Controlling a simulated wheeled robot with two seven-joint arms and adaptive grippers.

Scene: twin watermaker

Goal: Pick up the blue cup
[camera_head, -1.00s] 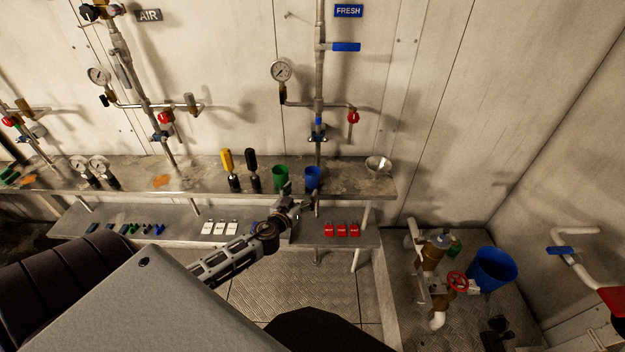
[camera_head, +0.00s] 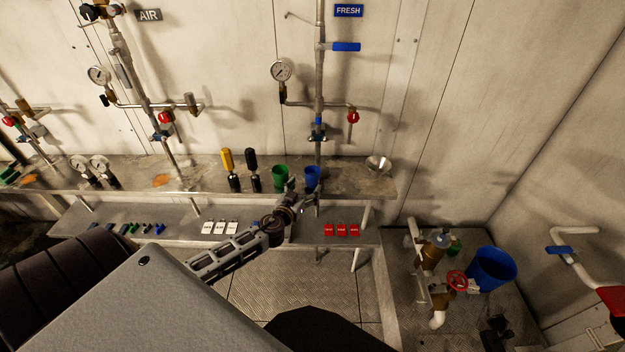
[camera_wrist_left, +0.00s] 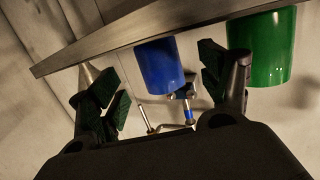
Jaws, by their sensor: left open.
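The blue cup (camera_head: 312,177) stands upright near the front edge of the upper metal shelf, beside the green cup (camera_head: 280,175) on its left. My left gripper (camera_head: 304,190) is open at the shelf's front edge, just in front of the blue cup. In the left wrist view, which looks upside down, the blue cup (camera_wrist_left: 162,66) shows between the two open fingers (camera_wrist_left: 160,92) with room on both sides. The green cup (camera_wrist_left: 262,46) is beyond the right-hand finger in that view. I see no finger closed on the cup. My right gripper is not in view.
A metal funnel (camera_head: 378,164) is to the right. Pipes with a red-handled tap (camera_head: 353,117) rise behind. The lower shelf (camera_head: 290,234) holds red and white items.

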